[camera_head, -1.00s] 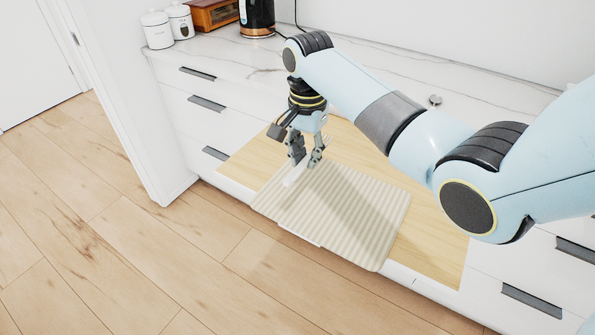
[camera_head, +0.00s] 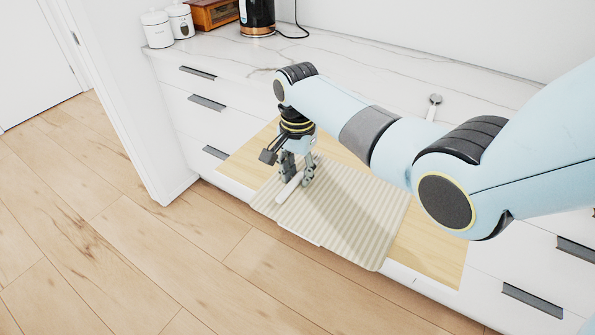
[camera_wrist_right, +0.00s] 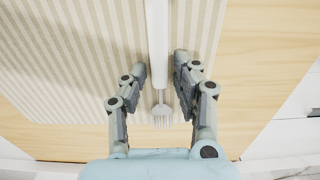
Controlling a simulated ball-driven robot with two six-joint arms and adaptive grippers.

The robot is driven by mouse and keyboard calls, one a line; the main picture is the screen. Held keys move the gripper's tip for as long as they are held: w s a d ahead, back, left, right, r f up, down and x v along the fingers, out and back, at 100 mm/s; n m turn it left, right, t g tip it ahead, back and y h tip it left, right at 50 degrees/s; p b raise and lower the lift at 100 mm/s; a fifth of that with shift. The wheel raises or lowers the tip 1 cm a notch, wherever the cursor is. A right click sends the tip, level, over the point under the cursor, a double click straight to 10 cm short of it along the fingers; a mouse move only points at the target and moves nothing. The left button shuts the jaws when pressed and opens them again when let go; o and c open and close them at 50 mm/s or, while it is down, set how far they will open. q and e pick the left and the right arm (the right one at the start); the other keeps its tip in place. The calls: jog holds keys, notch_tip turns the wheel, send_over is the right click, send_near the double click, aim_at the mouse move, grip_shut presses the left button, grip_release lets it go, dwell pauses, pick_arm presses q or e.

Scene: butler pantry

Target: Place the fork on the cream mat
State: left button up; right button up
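The fork has a thick white handle (camera_head: 288,187) and grey tines (camera_wrist_right: 162,116). It lies on or just above the left part of the striped cream mat (camera_head: 340,215); its exact contact is hard to tell. The mat also fills the upper left of the right wrist view (camera_wrist_right: 60,65). My right gripper (camera_head: 297,178) points down over the fork. In the right wrist view its fingers (camera_wrist_right: 160,65) stand on either side of the handle, with narrow gaps visible. My left gripper is not in view.
The mat lies on a light wooden board (camera_head: 430,245) above white drawers. A marble counter (camera_head: 400,85) behind holds white canisters (camera_head: 157,29), a wooden box (camera_head: 213,13), a black kettle (camera_head: 257,17) and a small spoon-like utensil (camera_head: 435,99).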

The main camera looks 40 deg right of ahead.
aim_at(298, 177)
jog(key=shift+o, duration=0.8)
jog(key=shift+r, duration=0.1)
jog(key=shift+r, duration=0.25)
notch_tip(298, 177, up, 12)
jog(key=shift+f+p, duration=0.15)
jog(key=shift+p, duration=0.15)
jog(key=shift+s+f, duration=0.1)
